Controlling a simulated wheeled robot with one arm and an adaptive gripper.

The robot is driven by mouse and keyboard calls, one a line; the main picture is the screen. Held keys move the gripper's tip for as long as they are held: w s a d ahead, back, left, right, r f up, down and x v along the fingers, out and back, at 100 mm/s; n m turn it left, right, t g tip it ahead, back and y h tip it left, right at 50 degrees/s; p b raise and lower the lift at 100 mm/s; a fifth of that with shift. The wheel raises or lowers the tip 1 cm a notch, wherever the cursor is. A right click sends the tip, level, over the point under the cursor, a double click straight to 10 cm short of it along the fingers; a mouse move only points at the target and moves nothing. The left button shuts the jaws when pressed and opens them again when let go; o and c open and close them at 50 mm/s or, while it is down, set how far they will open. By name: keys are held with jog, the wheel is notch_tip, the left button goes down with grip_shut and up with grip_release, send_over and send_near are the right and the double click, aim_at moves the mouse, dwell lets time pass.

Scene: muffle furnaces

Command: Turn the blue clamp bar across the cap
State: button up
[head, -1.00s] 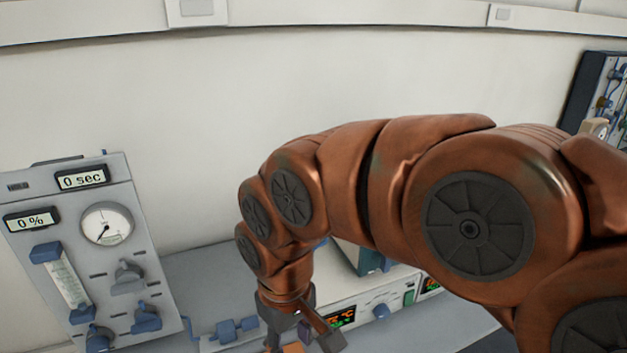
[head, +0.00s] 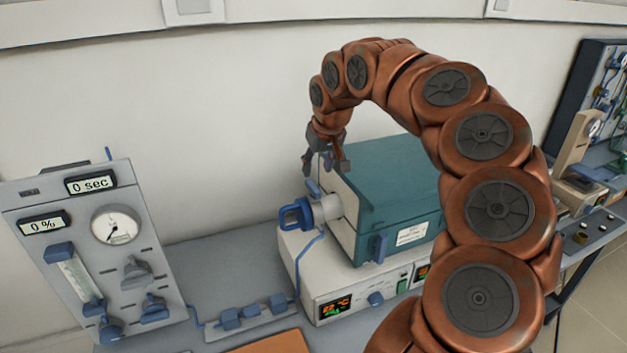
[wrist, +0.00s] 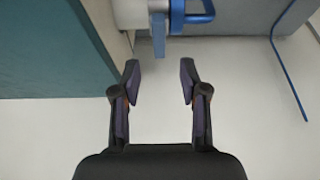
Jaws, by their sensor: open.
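The white cylindrical cap (head: 326,207) sticks out of the left side of the teal furnace (head: 385,180). A blue loop handle (head: 292,214) is on its outer end. A short blue bar (head: 313,188), seemingly the clamp bar, stands up at the cap; it also shows in the wrist view (wrist: 158,36), pointing toward my gripper. My gripper (head: 325,168) is open and empty, pointing down above the cap. In the wrist view its fingertips (wrist: 160,72) are apart, with the bar lined up beyond the gap between them and not touched.
The furnace stands on a white control unit (head: 340,302) with a lit display. A blue tube (head: 300,262) runs from the cap side down to a valve strip (head: 245,316). A gauge panel (head: 95,255) stands at the left. The wall is close behind.

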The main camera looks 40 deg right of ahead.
aim_at(313, 185)
jog(key=shift+p+x, duration=1.25)
jog(key=shift+x, duration=2.6)
jog(key=shift+c, duration=0.2)
grip_shut()
